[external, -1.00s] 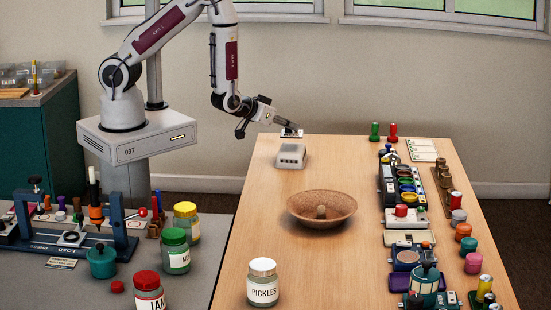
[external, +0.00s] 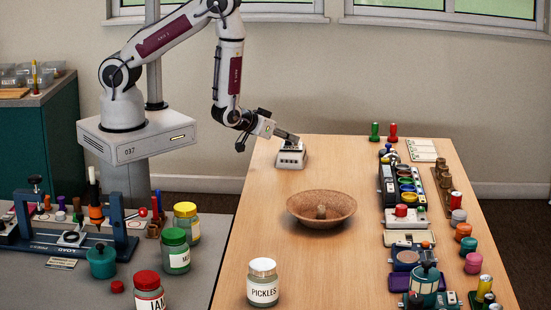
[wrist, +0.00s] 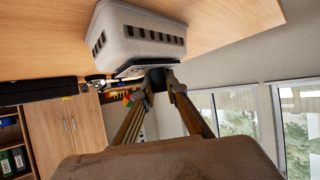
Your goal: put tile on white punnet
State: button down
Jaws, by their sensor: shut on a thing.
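The white punnet (external: 291,161) stands on the far left part of the wooden table; its slotted side shows large in the wrist view (wrist: 140,38). The tile (external: 289,147), a small flat pale piece with dark markings, is right at the punnet's top. In the wrist view the tile (wrist: 136,68) lies along the punnet's rim. My gripper (external: 293,139) comes in from the left above the punnet and is shut on the tile; its fingertips also show in the wrist view (wrist: 159,78). I cannot tell whether the tile touches the punnet.
A brown bowl (external: 321,207) stands in front of the punnet, mid-table. A pickles jar (external: 262,284) is near the front. Trays and several coloured pots line the right side, with a green and a red peg (external: 392,131) at the back. Table between bowl and punnet is clear.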

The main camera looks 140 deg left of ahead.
jog(key=shift+f, duration=0.15)
jog(key=c, duration=2)
grip_release()
jog(key=shift+r, duration=0.2)
jog(key=shift+v, duration=6)
jog(key=shift+w, duration=0.1)
